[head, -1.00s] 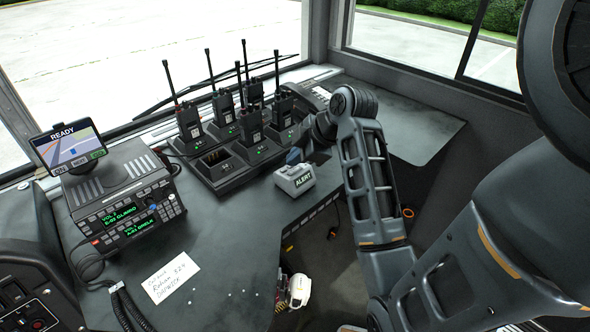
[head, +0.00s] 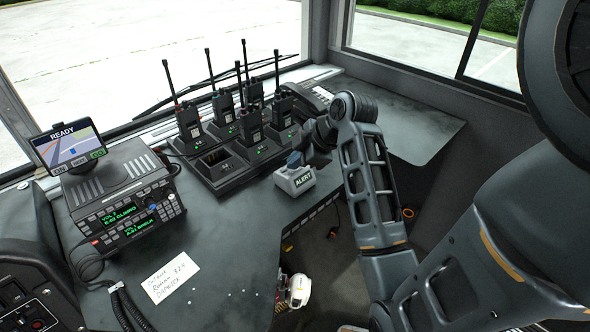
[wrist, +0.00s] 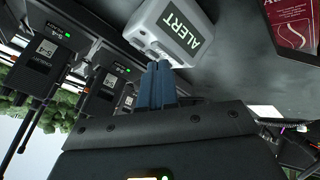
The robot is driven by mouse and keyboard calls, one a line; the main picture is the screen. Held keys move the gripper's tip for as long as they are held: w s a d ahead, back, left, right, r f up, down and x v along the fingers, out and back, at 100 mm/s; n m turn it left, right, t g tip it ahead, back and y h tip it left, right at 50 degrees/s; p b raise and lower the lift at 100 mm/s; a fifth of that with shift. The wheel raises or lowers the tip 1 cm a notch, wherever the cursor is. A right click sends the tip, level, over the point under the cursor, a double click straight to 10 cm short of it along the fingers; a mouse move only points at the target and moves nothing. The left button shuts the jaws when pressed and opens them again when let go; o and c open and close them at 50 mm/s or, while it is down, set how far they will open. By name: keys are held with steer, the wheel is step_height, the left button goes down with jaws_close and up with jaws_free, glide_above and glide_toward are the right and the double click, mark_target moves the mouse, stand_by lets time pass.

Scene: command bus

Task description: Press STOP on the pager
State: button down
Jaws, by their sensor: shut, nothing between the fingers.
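The pager (head: 295,180) is a small light-grey box with a display reading ALERT, standing on the dark dash in front of the radio chargers. It also shows in the wrist view (wrist: 167,18), large and tilted, with its top face toward my fingers. My gripper (head: 294,158) is shut and empty, with blue fingertips at the pager's top rear in the head view. In the wrist view my fingertips (wrist: 157,68) are right at the pager's edge, close to small buttons. I cannot tell whether they touch. No STOP label is readable.
Handheld radios with upright antennas stand in a charger (head: 223,166) just left of my gripper. A desk phone (head: 312,97) is behind it. A radio console (head: 124,203), a READY screen (head: 68,149) and a paper note (head: 171,277) are left. The dash between note and pager is clear.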

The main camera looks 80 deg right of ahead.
stand_by(0.5)
steer(key=shift+w+d+r+p, duration=0.1)
steer(key=shift+r+p, duration=0.6)
steer(key=shift+p, duration=0.2)
steer(key=r+p, duration=0.5)
steer(key=shift+w+d, duration=0.2)
steer(key=shift+w, duration=0.15)
steer(key=shift+f, duration=0.1)
stand_by(0.4)
